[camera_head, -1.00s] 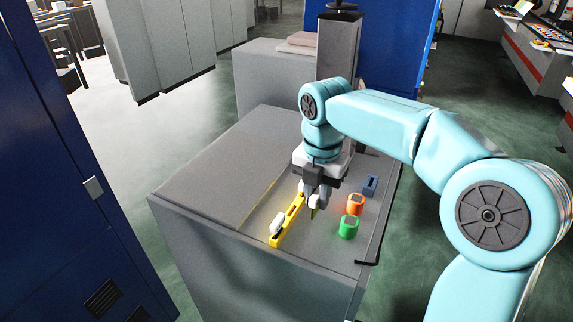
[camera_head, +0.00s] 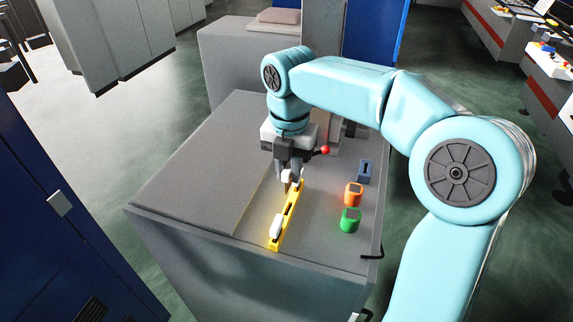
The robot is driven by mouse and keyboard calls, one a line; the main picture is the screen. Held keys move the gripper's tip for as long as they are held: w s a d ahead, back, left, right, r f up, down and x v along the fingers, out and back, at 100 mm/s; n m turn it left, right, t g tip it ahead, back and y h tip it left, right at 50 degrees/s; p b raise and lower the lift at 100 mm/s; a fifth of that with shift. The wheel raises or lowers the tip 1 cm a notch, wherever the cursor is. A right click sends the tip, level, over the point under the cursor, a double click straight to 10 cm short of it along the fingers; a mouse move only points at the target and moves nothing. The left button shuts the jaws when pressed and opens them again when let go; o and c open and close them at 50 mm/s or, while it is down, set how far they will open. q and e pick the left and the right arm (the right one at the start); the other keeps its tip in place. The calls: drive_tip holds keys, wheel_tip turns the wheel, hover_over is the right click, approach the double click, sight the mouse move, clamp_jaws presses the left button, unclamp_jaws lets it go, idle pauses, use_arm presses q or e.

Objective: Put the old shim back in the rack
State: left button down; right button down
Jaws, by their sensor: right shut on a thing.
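The yellow rack (camera_head: 287,218) lies lengthwise on the grey cabinet top. A white piece (camera_head: 277,225) sits at its near end. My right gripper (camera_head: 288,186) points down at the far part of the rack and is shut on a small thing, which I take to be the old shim. The fingers mostly hide it, and I cannot tell whether it touches the rack. My left gripper is not in view.
To the right of the rack stand a blue block (camera_head: 364,172), an orange holder (camera_head: 353,194) and a green holder (camera_head: 350,220). A red knob (camera_head: 325,150) is close beside my right wrist. The cabinet top (camera_head: 205,175) is clear on the left.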

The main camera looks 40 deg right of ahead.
sight(289, 187)
drive_tip(key=shift+a+r, duration=0.1)
drive_tip(key=shift+a, duration=0.05)
drive_tip(key=shift+w+d, duration=0.25)
drive_tip(key=shift+d+f, duration=0.1)
drive_tip(key=shift+f, duration=0.3)
drive_tip(key=shift+s+f+b, duration=0.3)
drive_tip(key=shift+f+b, duration=0.15)
drive_tip(key=shift+a+f, duration=0.25)
drive_tip(key=shift+w+d+f+b, duration=0.1)
drive_tip(key=shift+w+f+b, duration=0.05)
drive_tip(key=shift+f+b, duration=0.4)
drive_tip(key=shift+w+d+f+b, duration=0.1)
drive_tip(key=shift+f+b, duration=0.25)
drive_tip(key=shift+f, duration=0.25)
drive_tip(key=shift+s+a+f+b, duration=0.15)
drive_tip(key=shift+s+f+b, duration=0.05)
drive_tip(key=shift+f+b, duration=0.35)
drive_tip(key=shift+f, duration=0.25)
drive_tip(key=shift+w+f+b, duration=0.2)
drive_tip(key=shift+f+b, duration=0.15)
drive_tip(key=shift+f, duration=0.15)
drive_tip(key=shift+s, duration=0.1)
drive_tip(key=shift+s+r, duration=0.1)
drive_tip(key=shift+r, duration=0.05)
